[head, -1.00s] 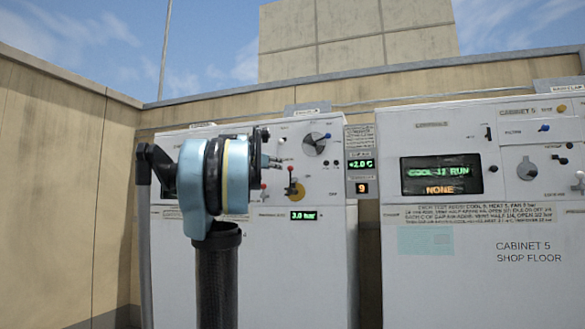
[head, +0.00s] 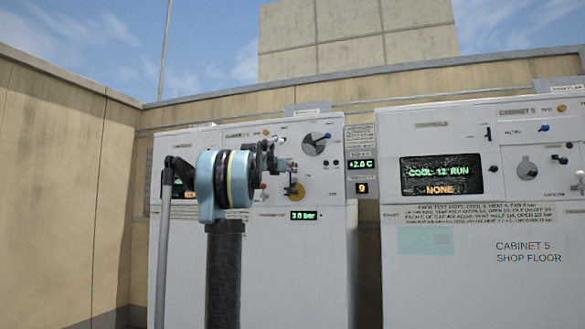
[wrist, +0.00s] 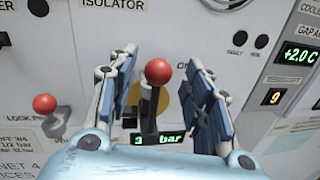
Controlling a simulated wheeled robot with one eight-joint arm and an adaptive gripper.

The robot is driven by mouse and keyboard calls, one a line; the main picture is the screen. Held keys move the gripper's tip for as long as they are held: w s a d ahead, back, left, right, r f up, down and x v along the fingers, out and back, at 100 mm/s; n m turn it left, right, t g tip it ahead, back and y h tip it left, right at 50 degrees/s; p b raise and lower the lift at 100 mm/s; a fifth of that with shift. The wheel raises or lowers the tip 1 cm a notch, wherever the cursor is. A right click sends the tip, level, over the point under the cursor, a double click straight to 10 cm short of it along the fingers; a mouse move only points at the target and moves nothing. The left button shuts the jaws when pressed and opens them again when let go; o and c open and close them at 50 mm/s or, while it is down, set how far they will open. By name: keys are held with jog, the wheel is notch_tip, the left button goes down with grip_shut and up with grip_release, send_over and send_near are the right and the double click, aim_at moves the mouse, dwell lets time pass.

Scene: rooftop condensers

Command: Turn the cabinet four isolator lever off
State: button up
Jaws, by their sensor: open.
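The isolator lever has a red ball knob (wrist: 158,71) on a dark shaft, in front of a yellow disc (wrist: 146,100), below an "ISOLATOR" label. It stands upright in the wrist view. In the head view the yellow disc (head: 294,191) shows on the left white cabinet (head: 320,245). My gripper (wrist: 160,66) is open, with one blue-padded finger on each side of the lever and a visible gap to the knob on both sides. In the head view my gripper (head: 274,161) is at the panel, just left of the disc. The lever's lower end is partly hidden.
A second red knob (wrist: 44,103) stands left of my gripper, by a "LOCK PIN" label. Two black buttons (wrist: 250,41) and lit displays (wrist: 299,53) lie to the right. The green "3.0 bar" readout (head: 303,215) sits below the disc. Cabinet 5 (head: 480,270) stands to the right.

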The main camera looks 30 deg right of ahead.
jog(key=shift+x, duration=1.35)
jog(key=shift+c, duration=0.6)
grip_shut()
